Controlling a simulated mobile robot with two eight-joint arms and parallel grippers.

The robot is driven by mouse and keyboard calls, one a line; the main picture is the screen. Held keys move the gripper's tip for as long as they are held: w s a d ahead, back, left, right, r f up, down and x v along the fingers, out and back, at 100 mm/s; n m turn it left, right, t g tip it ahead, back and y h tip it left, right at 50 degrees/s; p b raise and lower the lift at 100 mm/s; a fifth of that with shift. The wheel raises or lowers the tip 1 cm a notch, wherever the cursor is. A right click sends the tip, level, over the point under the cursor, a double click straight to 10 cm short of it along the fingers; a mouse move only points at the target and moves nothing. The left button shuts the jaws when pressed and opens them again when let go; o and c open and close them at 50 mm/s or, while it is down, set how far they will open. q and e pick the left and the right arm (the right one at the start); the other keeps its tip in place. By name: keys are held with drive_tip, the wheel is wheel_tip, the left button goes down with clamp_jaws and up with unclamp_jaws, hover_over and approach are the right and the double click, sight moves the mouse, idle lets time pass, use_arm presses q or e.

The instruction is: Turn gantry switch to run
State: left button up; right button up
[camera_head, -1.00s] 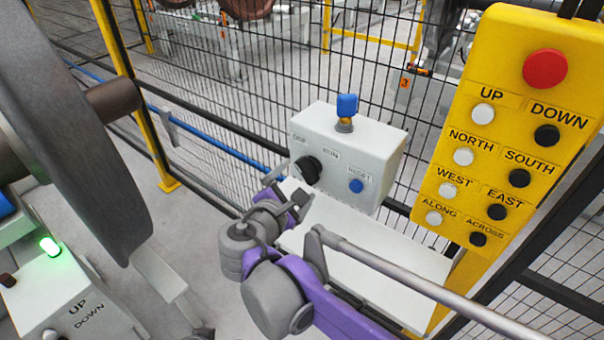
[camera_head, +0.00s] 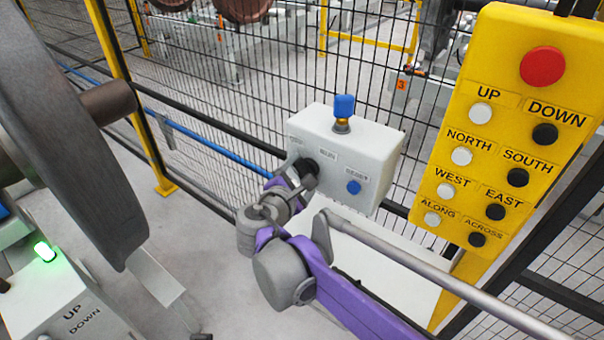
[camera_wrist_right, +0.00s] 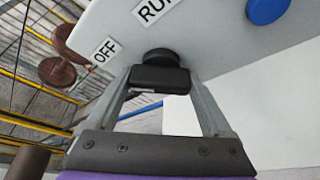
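The gantry switch is a black knob (camera_head: 325,160) on the front of a light grey box (camera_head: 372,147). In the head view my right gripper (camera_head: 305,175) is at the knob and partly covers it. In the right wrist view the knob (camera_wrist_right: 160,78) sits between the two spread fingers of my right gripper (camera_wrist_right: 159,88), close to both. I cannot tell whether they touch it. The labels OFF (camera_wrist_right: 104,51) and RUN (camera_wrist_right: 154,10) show beside and above the knob. Which label it points to is unclear. My left gripper is not in view.
The box also has a blue button (camera_head: 353,187) and a blue-topped part (camera_head: 343,106) on top. A yellow button panel (camera_head: 490,130) with a red button (camera_head: 542,66) stands to the right. Mesh fence (camera_head: 240,90) runs behind. A large wheel (camera_head: 75,130) is at left.

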drive_tip(key=c, duration=0.3)
drive_tip(key=m+t+p, duration=0.1)
drive_tip(key=m, duration=0.2)
drive_tip(key=shift+y+p, duration=0.3)
drive_tip(key=shift+p, duration=0.05)
drive_tip(key=m+t, duration=0.1)
drive_tip(key=m, duration=0.1)
drive_tip(key=shift+m+t+p, duration=0.35)
drive_tip(key=shift+m+t, duration=0.05)
drive_tip(key=m+t, duration=0.1)
drive_tip(key=m, duration=0.3)
drive_tip(key=shift+t, duration=0.4)
drive_tip(key=m+h, duration=0.1)
drive_tip(key=m, duration=0.2)
drive_tip(key=m+t+h, duration=0.1)
drive_tip(key=m, duration=0.3)
drive_tip(key=shift+h+b, duration=0.3)
drive_tip(key=shift+h, duration=0.1)
drive_tip(key=shift+m, duration=0.3)
